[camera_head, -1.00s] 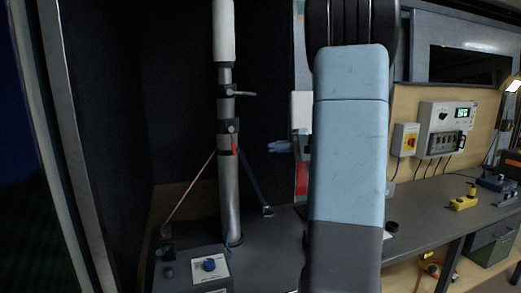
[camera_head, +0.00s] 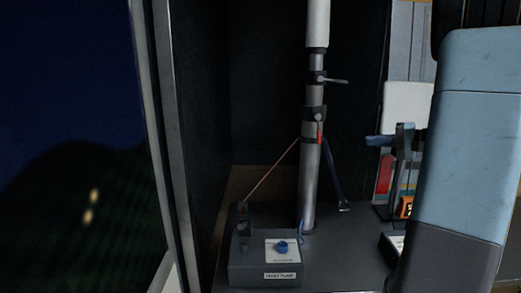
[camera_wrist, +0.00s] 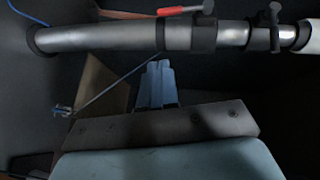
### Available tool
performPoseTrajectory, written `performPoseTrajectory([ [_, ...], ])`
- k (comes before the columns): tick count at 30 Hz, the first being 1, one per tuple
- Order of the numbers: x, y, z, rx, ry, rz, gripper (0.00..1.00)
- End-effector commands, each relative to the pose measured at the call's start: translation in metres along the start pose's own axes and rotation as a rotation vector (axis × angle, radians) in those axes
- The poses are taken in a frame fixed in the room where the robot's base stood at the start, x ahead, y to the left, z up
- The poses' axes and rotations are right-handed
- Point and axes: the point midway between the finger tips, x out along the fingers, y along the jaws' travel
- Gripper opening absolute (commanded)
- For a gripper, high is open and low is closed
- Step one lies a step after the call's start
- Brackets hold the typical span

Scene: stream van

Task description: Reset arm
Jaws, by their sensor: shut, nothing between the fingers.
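My gripper (camera_wrist: 157,68) shows in the wrist view as two blue fingers pressed together with nothing between them. In the head view its blue tip (camera_head: 372,141) pokes out left of my large blue-grey arm link, to the right of the mast. The metal mast (camera_head: 310,185) stands upright in the head view, with clamps, a lever, a red-handled part and a white top section. In the wrist view the mast (camera_wrist: 110,37) lies across the top of the picture, beyond the fingertips. I cannot tell the exact gap between them.
A grey box with a blue knob (camera_head: 281,247) stands at the mast's foot. A brace strap (camera_head: 272,168) slants down left from the mast. At the left is a door frame (camera_head: 166,150) with dark night outside. My arm link hides the right side.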

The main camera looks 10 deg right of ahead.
Motion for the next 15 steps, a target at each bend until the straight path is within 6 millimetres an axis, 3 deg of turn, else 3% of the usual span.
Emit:
performPoseTrajectory([
  [5,0.022,-0.012,0.039,0.002,-0.090,0.079,0.00],
  [9,0.044,-0.020,0.093,-0.008,-0.198,0.209,0.00],
  [15,0.059,-0.022,0.167,-0.064,-0.317,0.419,0.00],
])
